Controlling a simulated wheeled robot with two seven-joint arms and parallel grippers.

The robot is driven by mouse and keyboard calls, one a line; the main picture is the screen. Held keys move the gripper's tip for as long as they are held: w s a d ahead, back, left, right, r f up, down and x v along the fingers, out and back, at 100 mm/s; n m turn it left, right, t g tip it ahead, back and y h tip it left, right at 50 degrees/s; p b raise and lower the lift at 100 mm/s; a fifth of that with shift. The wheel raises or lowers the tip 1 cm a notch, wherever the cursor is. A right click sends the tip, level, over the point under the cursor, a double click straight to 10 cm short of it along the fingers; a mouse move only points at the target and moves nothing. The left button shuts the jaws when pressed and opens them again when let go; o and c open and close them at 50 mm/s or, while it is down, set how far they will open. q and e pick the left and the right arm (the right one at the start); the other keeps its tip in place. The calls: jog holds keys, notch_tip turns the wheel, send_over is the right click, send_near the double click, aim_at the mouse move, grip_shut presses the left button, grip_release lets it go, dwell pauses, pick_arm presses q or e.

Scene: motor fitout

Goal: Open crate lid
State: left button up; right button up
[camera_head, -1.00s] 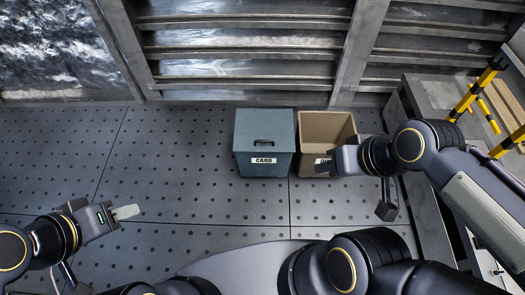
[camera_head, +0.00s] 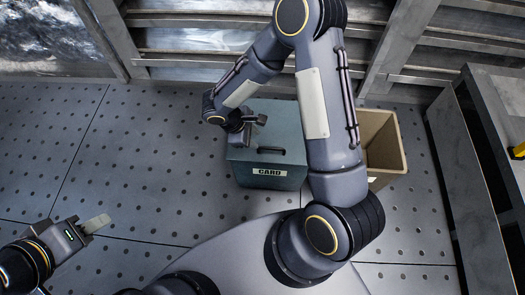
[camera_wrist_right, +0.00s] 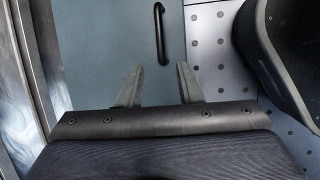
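The blue-grey crate marked CARD stands on the floor with its flat lid (camera_head: 280,122) shut. A dark bar handle (camera_head: 271,150) runs across the lid near its front edge; the handle also shows in the right wrist view (camera_wrist_right: 160,33). My right gripper (camera_head: 258,121) is over the lid, behind and left of the handle. In the right wrist view its two fingers (camera_wrist_right: 158,88) are apart and empty, with the handle beyond the tips. My right arm hides the lid's right side. My left gripper (camera_head: 98,223) is low at the left, away from the crate; its finger gap cannot be made out.
An open tan box (camera_head: 385,140) stands right of the crate, partly hidden by my right arm. A slatted metal wall (camera_head: 190,45) is close behind. A grey bench (camera_head: 465,170) stands at the right. The perforated floor (camera_head: 140,150) left of the crate is clear.

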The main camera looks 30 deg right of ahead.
aim_at(266, 148)
jog(key=b+x, duration=0.2)
jog(key=x, duration=0.5)
jog(key=shift+f, duration=0.45)
jog(key=shift+d, duration=0.1)
jog(key=shift+c, duration=0.3)
grip_shut()
